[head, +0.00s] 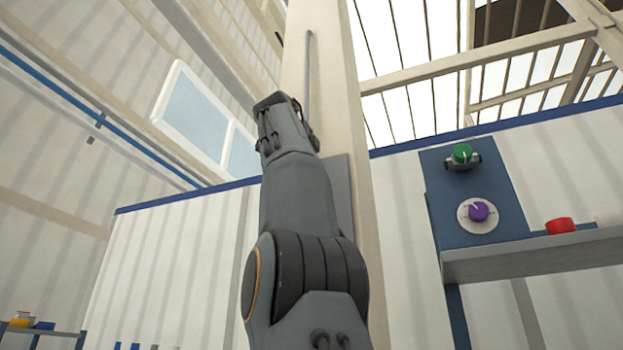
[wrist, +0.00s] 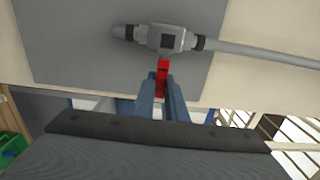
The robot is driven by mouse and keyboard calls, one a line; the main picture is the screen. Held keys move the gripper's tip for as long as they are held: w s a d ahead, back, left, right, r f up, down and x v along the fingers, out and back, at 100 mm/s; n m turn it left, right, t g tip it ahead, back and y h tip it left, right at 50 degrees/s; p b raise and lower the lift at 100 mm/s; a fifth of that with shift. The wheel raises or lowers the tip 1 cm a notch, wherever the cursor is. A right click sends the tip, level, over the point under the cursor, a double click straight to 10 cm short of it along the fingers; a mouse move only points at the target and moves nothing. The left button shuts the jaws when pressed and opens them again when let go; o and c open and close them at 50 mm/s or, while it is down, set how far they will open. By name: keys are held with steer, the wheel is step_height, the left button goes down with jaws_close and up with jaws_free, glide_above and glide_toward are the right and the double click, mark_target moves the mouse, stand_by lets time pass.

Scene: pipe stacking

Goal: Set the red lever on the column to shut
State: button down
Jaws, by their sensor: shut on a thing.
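In the wrist view, the red lever (wrist: 162,73) sticks out from a grey valve body (wrist: 165,40) towards my gripper. My gripper (wrist: 162,88) is shut on the lever, with its two blue-grey fingers on either side of it. The valve sits on a grey plate (wrist: 80,50) on the column. In the head view, the pale column (head: 330,90) rises behind my arm, which hides the lever, the valve and the gripper's fingers.
A grey pipe (wrist: 260,53) runs from the valve along the column. In the head view, a blue panel (head: 450,200) at the right carries a green knob (head: 462,153) and a purple knob (head: 478,211). A grey shelf (head: 540,262) below it bears a red object (head: 560,225).

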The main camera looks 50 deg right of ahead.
steer(key=shift+f, duration=0.1)
steer(key=c, duration=1.8)
jaws_free()
steer(key=shift+s+d, duration=0.1)
steer(key=shift+a, duration=0.3)
steer(key=b+v, duration=0.2)
steer(key=v, duration=0.5)
steer(key=shift+a, duration=0.15)
